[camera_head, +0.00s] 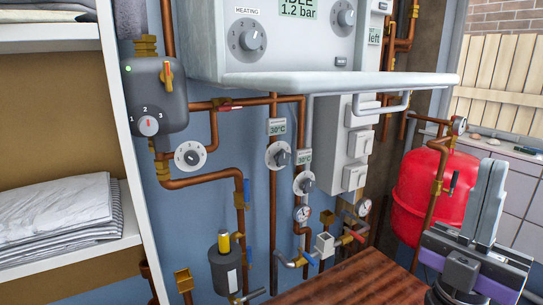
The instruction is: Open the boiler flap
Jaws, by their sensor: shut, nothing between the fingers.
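The boiler (270,40) is a white wall unit at the upper middle, with its top out of the frame. Its flap (340,84) is a long white panel that juts out nearly level from the boiler's lower front. A pale bar handle (385,107) shows under the flap's right part. The control face above the flap is exposed, with dials and a display reading "IDLE 1.2 bar". My gripper (491,168) is at the lower right, its grey fingers pointing up and together, with nothing between them. It appears apart from the flap, to its lower right.
Copper pipes, valves and gauges (303,213) fill the wall below the boiler. A red tank (420,190) stands behind and left of my gripper. A brown wooden surface (350,283) is at the bottom. A white shelf (75,250) with folded linen is at the left.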

